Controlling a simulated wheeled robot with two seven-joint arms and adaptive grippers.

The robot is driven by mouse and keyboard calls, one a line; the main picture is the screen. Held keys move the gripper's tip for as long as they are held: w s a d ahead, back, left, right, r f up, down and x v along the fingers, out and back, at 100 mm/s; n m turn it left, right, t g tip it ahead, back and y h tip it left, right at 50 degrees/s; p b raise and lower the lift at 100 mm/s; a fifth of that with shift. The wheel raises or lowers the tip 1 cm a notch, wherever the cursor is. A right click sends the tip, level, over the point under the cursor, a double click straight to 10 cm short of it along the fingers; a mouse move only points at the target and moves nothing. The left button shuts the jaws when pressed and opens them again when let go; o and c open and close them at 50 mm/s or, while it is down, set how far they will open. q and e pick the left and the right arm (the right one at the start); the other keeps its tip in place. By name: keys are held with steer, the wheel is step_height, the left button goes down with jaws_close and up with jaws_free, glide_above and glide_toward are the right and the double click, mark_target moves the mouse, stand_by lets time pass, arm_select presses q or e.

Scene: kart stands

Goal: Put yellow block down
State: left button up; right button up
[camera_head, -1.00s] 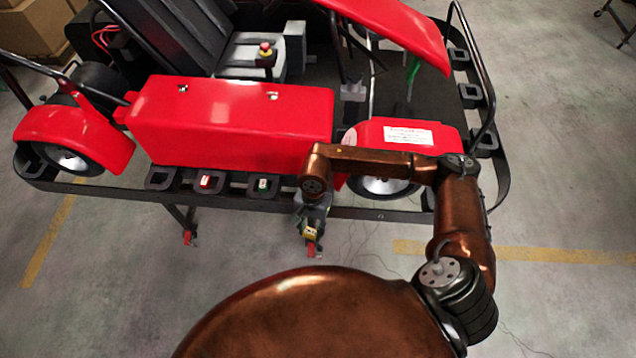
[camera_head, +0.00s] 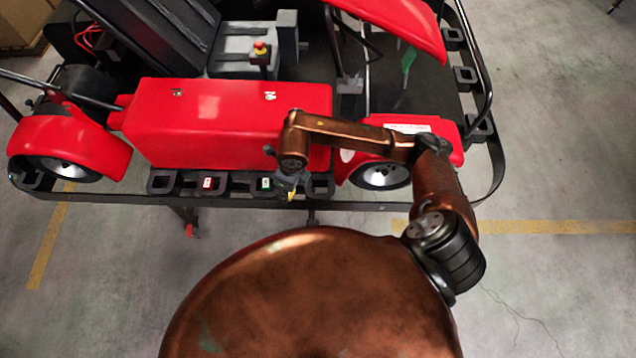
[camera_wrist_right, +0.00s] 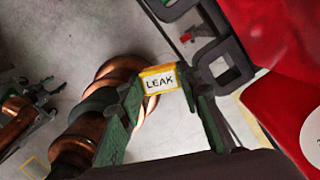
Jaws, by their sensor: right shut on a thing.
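The yellow block (camera_wrist_right: 158,80) has a white face marked "LEAK". My right gripper (camera_wrist_right: 157,88) is shut on it, with a finger on each side. In the head view my right gripper (camera_head: 289,186) is by the front rail of the kart stand, with a bit of the yellow block (camera_head: 291,196) showing below it. The stand's dark square holders (camera_head: 162,182) line this rail; one holder (camera_wrist_right: 219,63) shows right of the block in the wrist view.
A red block (camera_head: 208,183) and a green block (camera_head: 266,184) sit in holders on the rail. The red kart body (camera_head: 230,125) rises just behind them. A red kart fender (camera_head: 400,140) is to the right. Open floor lies in front of the rail.

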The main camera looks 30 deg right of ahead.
steer(key=d+f+p, duration=0.3)
steer(key=d, duration=0.6)
glide_above(319, 188)
steer(key=s+a, duration=0.1)
step_height(319, 188, down, 4)
steer(key=shift+a+f+p, duration=0.1)
steer(key=shift+f+p, duration=0.15)
steer(key=shift+p, duration=0.05)
steer(key=shift+w+d+f, duration=0.1)
steer(key=shift+d+f, duration=0.3)
steer(key=shift+f, duration=0.15)
steer(key=f+p, duration=0.1)
steer(key=f, duration=0.2)
steer(key=shift+d+p, duration=0.3)
steer(key=shift+p, duration=0.1)
steer(key=shift+f, duration=0.45)
steer(key=shift+f, duration=0.1)
steer(key=o, duration=0.9)
steer(key=shift+o, duration=0.2)
